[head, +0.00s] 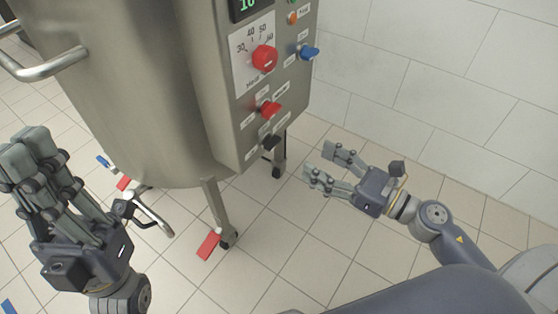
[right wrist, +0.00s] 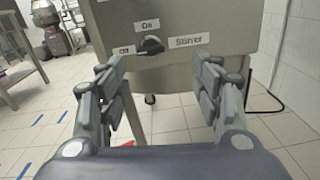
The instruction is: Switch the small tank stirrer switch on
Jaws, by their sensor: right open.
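The small tank's stirrer switch is a black rotary knob (right wrist: 151,45) low on the steel control box. In the right wrist view its labels read On above, Off at left and Stirrer at right, and its handle appears to lie toward Off. In the head view a black knob (head: 271,142) shows at the bottom of the panel. My right gripper (head: 320,163) is open and empty, apart from the panel, to the right of and below it. In the right wrist view its fingers (right wrist: 159,64) frame the knob from in front. My left gripper (head: 40,150) is raised at left; its opening is unclear.
The panel also carries a red dial (head: 264,57), a red switch (head: 269,110) and a blue switch (head: 308,51). The steel tank (head: 140,90) stands on legs, with a bent handle (head: 152,214) below it. Tiled floor is free before the white wall (head: 430,90).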

